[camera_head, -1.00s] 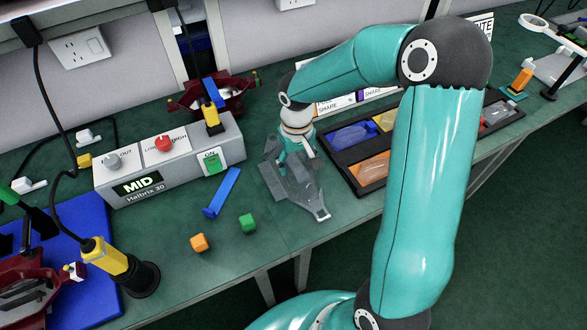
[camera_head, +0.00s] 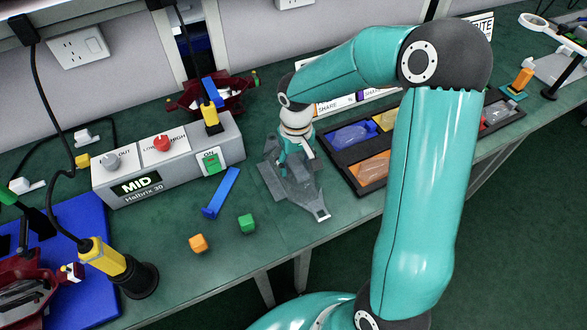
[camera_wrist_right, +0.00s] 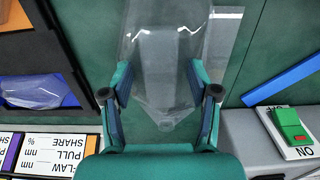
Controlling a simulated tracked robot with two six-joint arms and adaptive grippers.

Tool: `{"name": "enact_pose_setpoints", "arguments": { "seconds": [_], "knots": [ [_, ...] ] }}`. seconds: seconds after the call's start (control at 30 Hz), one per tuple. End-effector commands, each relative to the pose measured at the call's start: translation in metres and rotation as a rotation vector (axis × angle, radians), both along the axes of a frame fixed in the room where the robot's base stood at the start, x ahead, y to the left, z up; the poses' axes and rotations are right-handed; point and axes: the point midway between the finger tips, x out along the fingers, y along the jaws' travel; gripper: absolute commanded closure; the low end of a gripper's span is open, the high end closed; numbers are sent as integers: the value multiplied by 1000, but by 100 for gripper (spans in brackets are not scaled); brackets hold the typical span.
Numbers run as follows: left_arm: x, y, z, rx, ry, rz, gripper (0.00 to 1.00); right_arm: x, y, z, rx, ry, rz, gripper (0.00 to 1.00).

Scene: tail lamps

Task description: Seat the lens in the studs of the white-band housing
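The clear grey lens (camera_head: 303,190) is in front of my right gripper (camera_head: 288,165), low over the bench between the blue bar and the lens tray.
A second dark red housing (camera_head: 230,100) stands behind the grey control box (camera_head: 165,170). The lens tray (camera_head: 345,170) holds coloured lenses to the right. A blue bar (camera_head: 221,192), orange cube (camera_head: 198,243) and green cube (camera_head: 247,223) lie on the bench. A yellow-handled tool stands in a black holder (camera_head: 142,280).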

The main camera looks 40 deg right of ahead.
Motion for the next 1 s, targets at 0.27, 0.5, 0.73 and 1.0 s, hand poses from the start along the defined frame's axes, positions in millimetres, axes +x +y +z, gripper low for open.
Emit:
{"name": "enact_pose_setpoints", "arguments": {
  "seconds": [0.27,0.5,0.73,1.0],
  "knots": [
    [0,0,0,0,0,0,60,0,0,-1,1,2,1,90],
    [0,0,0,0,0,0,60,-1,1,-2,2,5,1,100],
    [0,0,4,0,0,0,60,-2,1,2,2,7,1,100],
    [0,0,9,0,0,0,60,0,0,34,-1,-2,-1,100]
  ]
}}
